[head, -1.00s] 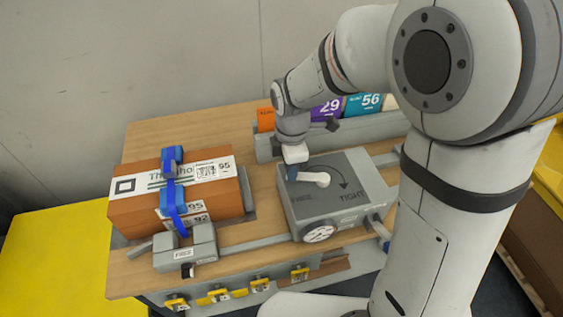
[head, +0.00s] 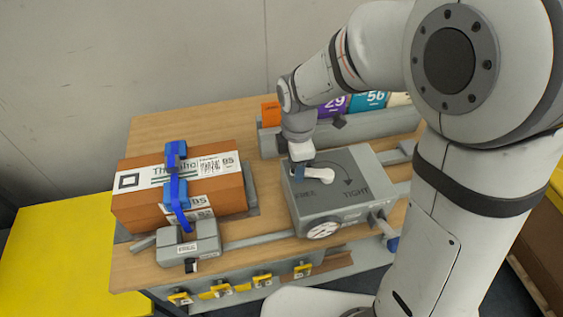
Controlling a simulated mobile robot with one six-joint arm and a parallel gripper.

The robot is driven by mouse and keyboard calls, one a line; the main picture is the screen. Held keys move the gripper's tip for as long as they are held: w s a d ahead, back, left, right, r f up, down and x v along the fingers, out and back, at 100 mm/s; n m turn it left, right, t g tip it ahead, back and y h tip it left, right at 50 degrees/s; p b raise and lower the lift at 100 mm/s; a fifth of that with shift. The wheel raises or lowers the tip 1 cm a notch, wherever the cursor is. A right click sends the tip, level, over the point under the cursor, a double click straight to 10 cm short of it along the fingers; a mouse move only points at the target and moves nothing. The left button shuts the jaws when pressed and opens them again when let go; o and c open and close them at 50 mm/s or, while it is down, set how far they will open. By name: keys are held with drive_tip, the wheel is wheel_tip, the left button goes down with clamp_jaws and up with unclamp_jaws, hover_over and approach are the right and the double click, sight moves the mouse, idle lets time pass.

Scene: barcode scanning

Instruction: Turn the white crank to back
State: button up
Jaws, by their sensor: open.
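The white crank (head: 318,175) lies on top of a grey box (head: 345,208) marked with a curved arrow and the word TIGHT. Its arm points left, toward my gripper. My gripper (head: 298,170) is open and points down at the crank's left end, close above or around it. I cannot tell whether the fingers touch the crank. The fingertips are small and partly hidden by the wrist and the crank.
A brown package (head: 180,190) with a blue strap and labels sits left on the wooden table (head: 200,115). Numbered coloured cards (head: 369,99) stand in a grey rack behind. Yellow clips (head: 222,288) line the front edge.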

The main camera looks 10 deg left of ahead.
wheel_tip(320, 180, up, 8)
drive_tip(key=shift+f, duration=0.15)
idle(0.6)
drive_tip(key=s+d+r+m+t, duration=0.1)
drive_tip(key=s+d+m, duration=0.4)
drive_tip(key=d+m, duration=0.4)
drive_tip(key=s+d+r+m+t, duration=0.1)
drive_tip(key=s+d+m, duration=0.5)
drive_tip(key=d+m, duration=0.4)
drive_tip(key=m, duration=0.3)
drive_tip(key=shift+r+t, duration=0.25)
drive_tip(key=shift+t, duration=0.15)
drive_tip(key=shift+w, duration=0.1)
drive_tip(key=shift+c, duration=1.1)
